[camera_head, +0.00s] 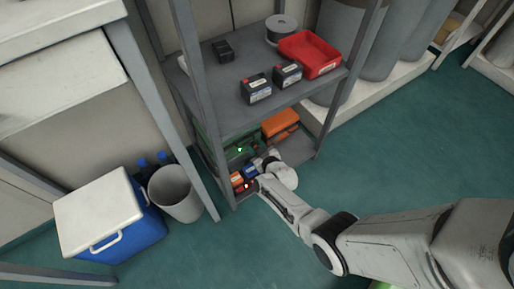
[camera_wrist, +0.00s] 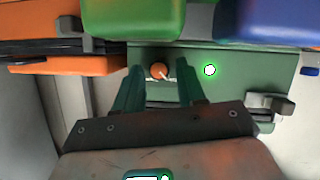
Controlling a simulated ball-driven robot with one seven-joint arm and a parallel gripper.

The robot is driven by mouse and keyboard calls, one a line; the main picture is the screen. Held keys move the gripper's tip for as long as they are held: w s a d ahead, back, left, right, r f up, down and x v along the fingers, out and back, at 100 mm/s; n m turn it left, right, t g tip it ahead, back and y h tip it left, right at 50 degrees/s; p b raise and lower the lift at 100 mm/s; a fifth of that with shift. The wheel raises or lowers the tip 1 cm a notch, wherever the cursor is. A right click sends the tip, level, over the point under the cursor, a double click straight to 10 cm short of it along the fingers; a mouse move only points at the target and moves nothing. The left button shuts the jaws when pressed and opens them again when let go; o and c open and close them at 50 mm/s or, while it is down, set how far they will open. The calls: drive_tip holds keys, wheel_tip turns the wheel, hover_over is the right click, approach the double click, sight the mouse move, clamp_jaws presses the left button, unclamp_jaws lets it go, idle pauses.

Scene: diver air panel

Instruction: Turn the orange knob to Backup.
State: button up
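The orange knob (camera_wrist: 159,71) sits on a green panel (camera_wrist: 285,65) in the wrist view. A short pale mark on the knob points to the lower right. My gripper (camera_wrist: 161,78) is open. Its two fingers stand apart to the left and right of the knob, and I cannot tell whether either touches it. A green-lit round light (camera_wrist: 210,70) glows right of the knob. No Backup label can be read. In the head view my gripper (camera_head: 266,161) reaches into the lower shelf beside the green panel (camera_head: 231,152); the knob cannot be made out there.
A grey metal shelf (camera_head: 225,118) stands around the arm, its upper board overhead. An orange case (camera_head: 281,124) lies on the lower shelf. In the wrist view, green (camera_wrist: 130,18) and blue (camera_wrist: 265,22) blocks overhang the panel. A bin (camera_head: 176,196) and cooler (camera_head: 105,215) stand left.

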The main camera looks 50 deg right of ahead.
clamp_jaws()
drive_tip(key=shift+s+d+y, duration=0.1)
drive_tip(key=shift+y, duration=0.2)
drive_tip(key=shift+d+m+b, duration=0.1)
drive_tip(key=shift+m+b, duration=0.2)
drive_tip(key=shift+m, duration=0.2)
drive_tip(key=shift+m+y+p, duration=0.5)
drive_tip(key=shift+m+y, duration=0.2)
drive_tip(key=shift+d+m+t+y, duration=0.15)
drive_tip(key=shift+m+t+y, duration=0.2)
drive_tip(key=shift+m, duration=0.35)
drive_tip(key=m+y, duration=0.1)
drive_tip(key=m+t+y, duration=0.1)
drive_tip(key=shift+s+d+f+m+b, duration=0.1)
drive_tip(key=shift+d+f+m+b, duration=0.1)
drive_tip(key=shift+m+b, duration=0.1)
drive_tip(key=shift+m+y+b, duration=0.35)
drive_tip(key=shift+m+b, duration=0.15)
drive_tip(key=shift+m, duration=0.3)
drive_tip(key=shift+t, duration=0.25)
